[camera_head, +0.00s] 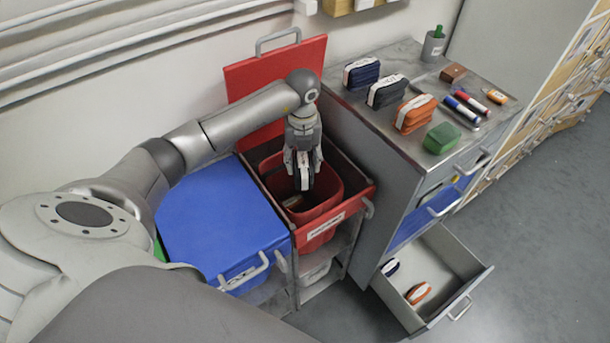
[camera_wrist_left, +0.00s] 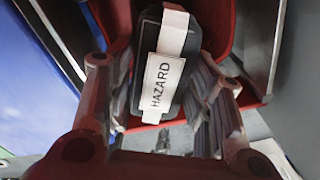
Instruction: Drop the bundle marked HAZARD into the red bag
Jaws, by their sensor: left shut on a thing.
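My left gripper (camera_head: 303,175) points down over the open red bag (camera_head: 325,208) in the head view. It is shut on a dark bundle with a white band, which shows between the fingers in the left wrist view. The band of this bundle (camera_wrist_left: 171,60) reads HAZARD. The bundle hangs at the mouth of the red bag, and the gripper hides most of it in the head view. My right gripper is not in view.
The red lid (camera_head: 245,80) stands open behind the bag. A blue-lidded bin (camera_head: 215,215) is on the left. The grey cabinet (camera_head: 400,60) on the right bears several banded bundles, a green block (camera_head: 442,138) and markers. Its lower drawer (camera_head: 440,260) stands open with two bundles inside.

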